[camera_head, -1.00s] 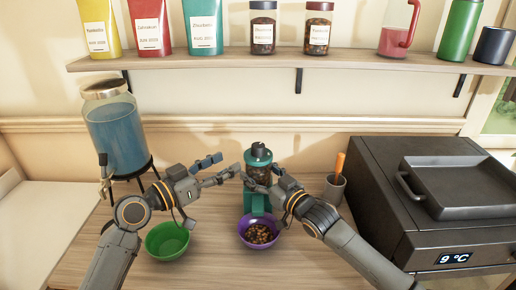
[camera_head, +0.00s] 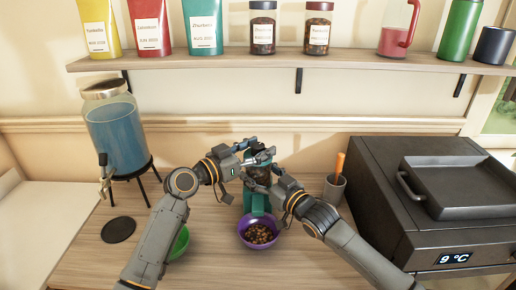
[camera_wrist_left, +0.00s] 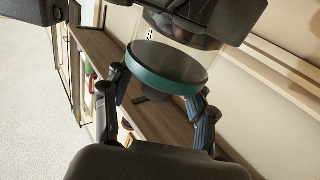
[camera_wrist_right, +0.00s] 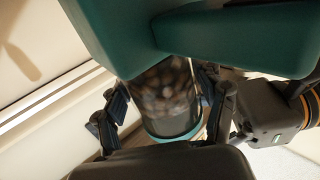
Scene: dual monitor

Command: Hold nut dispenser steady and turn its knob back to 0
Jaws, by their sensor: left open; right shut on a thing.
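The nut dispenser (camera_head: 257,203) stands on the table behind a purple bowl (camera_head: 258,221) holding nuts. My right gripper (camera_wrist_right: 163,93) is shut around its clear nut-filled jar (camera_wrist_right: 165,95). My left gripper (camera_head: 262,153) is open at the dispenser's top. In the left wrist view, the round teal-edged top piece (camera_wrist_left: 170,68) lies between its spread fingers, with a gap on at least the left side. I cannot tell any knob marking or its setting. My grippers hide much of the dispenser's upper part in the head view.
A green bowl (camera_head: 181,243) is partly hidden behind my left arm. A black disc (camera_head: 118,230) lies at left, near a blue drink dispenser (camera_head: 117,140). A cup (camera_head: 334,190) and a dark oven (camera_head: 390,210) stand at right. A shelf (camera_head: 220,64) runs above.

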